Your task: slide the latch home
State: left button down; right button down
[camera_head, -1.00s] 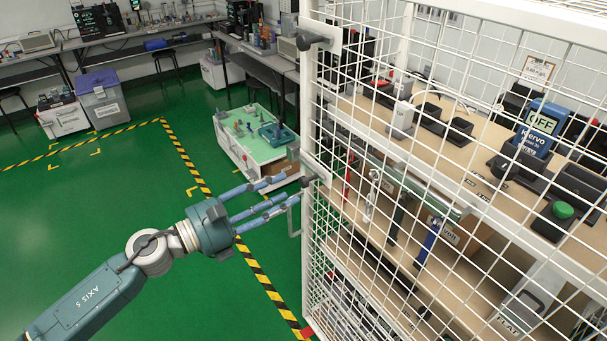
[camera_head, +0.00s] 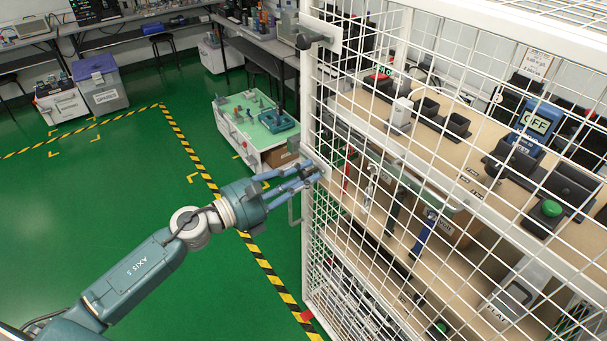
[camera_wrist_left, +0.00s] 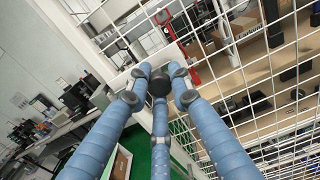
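The latch has a dark round knob (camera_head: 306,172) on a white plate (camera_head: 318,163) at the near post of the white mesh cage, mid-height. My left gripper (camera_head: 308,173) comes in from the left, with its blue fingers drawn together around this knob. In the left wrist view the knob (camera_wrist_left: 159,83) sits between the fingertips, one finger below and one on each side. The fingertips look closed in on it, though the contact points are partly hidden. My right gripper is in neither view.
The mesh cage (camera_head: 420,200) fills the right side, with a bench and testers, including a blue meter (camera_head: 537,123), behind it. A second dark knob (camera_head: 308,36) is higher on the post. A green-topped cart (camera_head: 252,124) stands behind my gripper. Green floor on the left is clear.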

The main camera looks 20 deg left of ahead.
aim_at(304, 157)
pick_arm(q)
jog(key=w+a+b, duration=0.1)
jog(key=a+b, duration=0.1)
jog(key=w+a+b, duration=0.2)
jog(key=shift+w+a, duration=0.1)
jog(key=shift+a, duration=0.05)
jog(key=c, duration=1.6)
grip_release()
jog(key=shift+o, duration=0.2)
jog(key=shift+w+a, duration=0.1)
jog(key=v, duration=1.2)
